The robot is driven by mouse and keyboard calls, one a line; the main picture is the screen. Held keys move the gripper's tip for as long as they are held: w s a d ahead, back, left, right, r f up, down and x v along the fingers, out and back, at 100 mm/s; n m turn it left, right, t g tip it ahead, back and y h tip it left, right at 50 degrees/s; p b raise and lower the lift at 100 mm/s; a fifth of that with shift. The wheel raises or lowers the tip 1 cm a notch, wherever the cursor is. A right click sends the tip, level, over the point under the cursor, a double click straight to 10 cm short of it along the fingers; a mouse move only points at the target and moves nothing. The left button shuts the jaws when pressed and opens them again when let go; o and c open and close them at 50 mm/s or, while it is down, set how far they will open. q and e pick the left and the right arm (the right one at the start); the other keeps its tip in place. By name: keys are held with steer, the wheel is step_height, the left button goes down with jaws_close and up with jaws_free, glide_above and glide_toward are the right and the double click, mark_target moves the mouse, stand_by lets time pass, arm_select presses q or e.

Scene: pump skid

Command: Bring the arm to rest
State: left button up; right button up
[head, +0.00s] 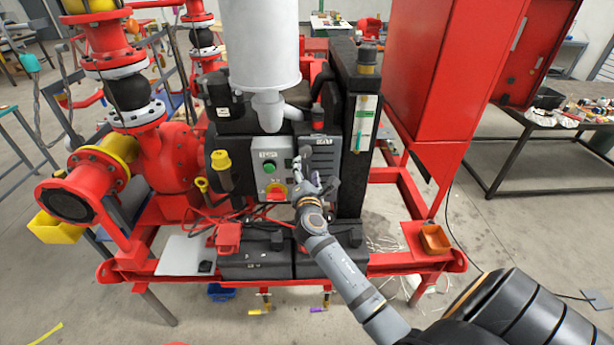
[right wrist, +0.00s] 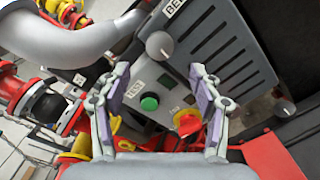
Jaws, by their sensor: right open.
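My right gripper (head: 306,178) is in front of the grey control panel (head: 254,172) of the pump skid. In the right wrist view its two fingers (right wrist: 162,85) stand apart with nothing between them. Beyond them the panel shows a green button (right wrist: 149,102) and a red rotary switch on yellow (right wrist: 187,122). In the head view the green button (head: 269,167) and the red switch (head: 276,193) are left of the gripper, and the forearm crosses the skid's front from lower right. I cannot tell whether a fingertip touches the panel. My left gripper is not in view.
The red skid frame (head: 385,263) runs below my arm, with black batteries (head: 255,262) on it. An orange tray (head: 434,239) sits at the frame's right end. A red cabinet (head: 437,80) rises behind right. A table (head: 545,126) stands further right; the floor before it is mostly clear.

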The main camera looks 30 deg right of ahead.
steer(key=v, duration=0.3)
stand_by(0.5)
